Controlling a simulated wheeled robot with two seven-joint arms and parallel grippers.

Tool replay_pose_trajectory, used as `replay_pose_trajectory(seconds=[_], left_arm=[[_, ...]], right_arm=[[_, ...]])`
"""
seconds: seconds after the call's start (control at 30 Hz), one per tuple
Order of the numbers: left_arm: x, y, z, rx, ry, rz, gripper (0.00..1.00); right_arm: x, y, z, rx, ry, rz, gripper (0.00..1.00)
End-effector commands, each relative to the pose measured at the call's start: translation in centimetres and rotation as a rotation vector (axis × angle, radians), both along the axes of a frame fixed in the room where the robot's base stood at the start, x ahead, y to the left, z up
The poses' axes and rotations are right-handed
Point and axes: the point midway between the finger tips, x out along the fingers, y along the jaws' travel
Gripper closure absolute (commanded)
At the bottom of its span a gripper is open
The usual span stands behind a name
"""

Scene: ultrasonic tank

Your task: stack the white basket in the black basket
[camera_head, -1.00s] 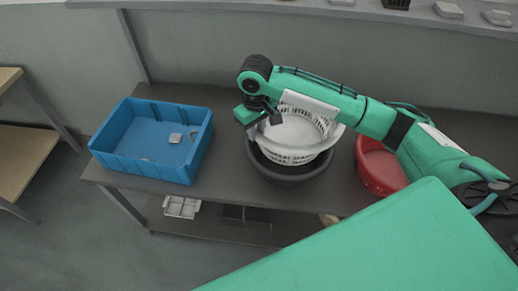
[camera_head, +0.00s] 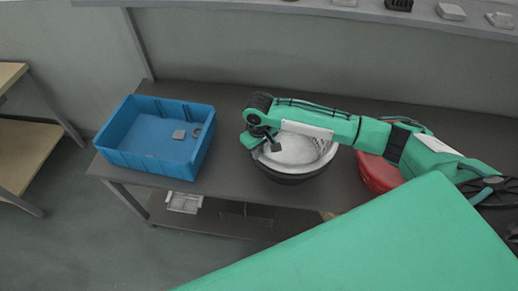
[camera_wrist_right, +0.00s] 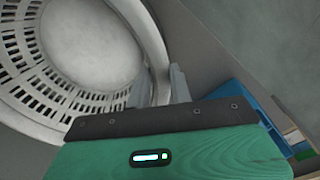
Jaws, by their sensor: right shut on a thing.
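The white basket (camera_head: 303,150) sits down inside the black basket (camera_head: 290,179) in the head view. Only the black basket's outer wall shows below the white rim. My right gripper (camera_head: 267,146) is at the left side of the white basket and shut on its rim. In the right wrist view the fingers (camera_wrist_right: 160,88) straddle the rim of the white basket (camera_wrist_right: 85,45), whose slotted wall and plain floor show. The contact between the two basket floors is hidden. My left gripper is not in view.
A blue crate (camera_head: 135,161) with small items inside stands at the left of the dark table (camera_head: 231,105). A red basket (camera_head: 376,174) stands to the right, partly under my right arm. A shelf (camera_head: 310,8) with small objects runs along the back.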

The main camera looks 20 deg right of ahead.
Motion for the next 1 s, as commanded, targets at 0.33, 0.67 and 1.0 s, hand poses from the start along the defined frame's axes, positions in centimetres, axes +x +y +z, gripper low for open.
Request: replay_pose_trajectory(seconds=[0.33,0.67,1.0], left_arm=[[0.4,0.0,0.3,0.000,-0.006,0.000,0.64],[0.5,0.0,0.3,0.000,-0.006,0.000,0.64],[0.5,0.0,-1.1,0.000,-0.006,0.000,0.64]], right_arm=[[0.0,0.1,-0.9,0.002,0.000,0.000,0.75],[0.0,0.0,-0.8,0.001,0.000,0.000,0.57],[0.1,0.1,2.9,0.002,-0.004,0.001,0.57]])
